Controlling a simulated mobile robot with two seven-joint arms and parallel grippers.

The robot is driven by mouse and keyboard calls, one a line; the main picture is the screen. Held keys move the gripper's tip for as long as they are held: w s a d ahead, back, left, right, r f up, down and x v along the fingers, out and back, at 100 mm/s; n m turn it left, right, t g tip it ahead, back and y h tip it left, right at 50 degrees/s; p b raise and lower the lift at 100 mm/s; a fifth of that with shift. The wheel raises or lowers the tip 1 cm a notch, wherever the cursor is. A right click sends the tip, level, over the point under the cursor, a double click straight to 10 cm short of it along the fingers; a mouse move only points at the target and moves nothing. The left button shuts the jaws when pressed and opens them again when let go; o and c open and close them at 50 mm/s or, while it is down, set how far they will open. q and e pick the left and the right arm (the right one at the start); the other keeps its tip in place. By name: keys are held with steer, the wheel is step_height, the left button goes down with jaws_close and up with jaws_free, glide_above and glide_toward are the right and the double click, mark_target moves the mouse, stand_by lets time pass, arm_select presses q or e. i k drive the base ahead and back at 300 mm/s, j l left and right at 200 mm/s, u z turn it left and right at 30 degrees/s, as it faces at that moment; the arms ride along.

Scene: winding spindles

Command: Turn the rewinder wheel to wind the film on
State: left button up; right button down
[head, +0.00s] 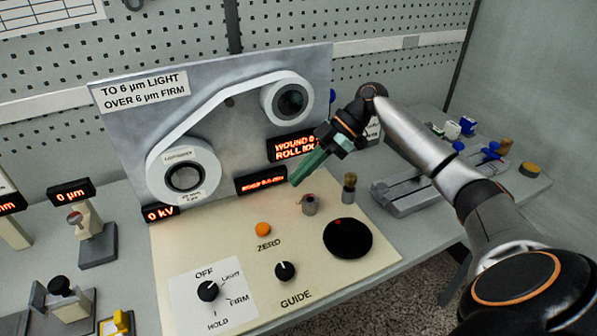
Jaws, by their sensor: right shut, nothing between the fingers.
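The rewinder has an upright grey plate (235,85) and a cream sloped panel (205,240). White film (212,103) runs from a large lower-left roll (207,160) up to a smaller roll (270,100) at upper right. A round black wheel (348,252) with a small red mark lies on the panel's right side. My right gripper (294,182) has green fingers, shut and empty. In the picture it is above and left of the wheel, apart from it, in front of the lit displays. My left gripper is not in view.
A grey metal knob (310,205) and a brass-and-black post (349,188) stand behind the wheel. An orange zero button (263,229), a guide knob (285,271) and an off/light/firm/hold selector (208,290) are to its left. A grey fixture (400,196) stands on the right bench.

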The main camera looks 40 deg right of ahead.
mark_target(348, 238)
steer(key=k, duration=1)
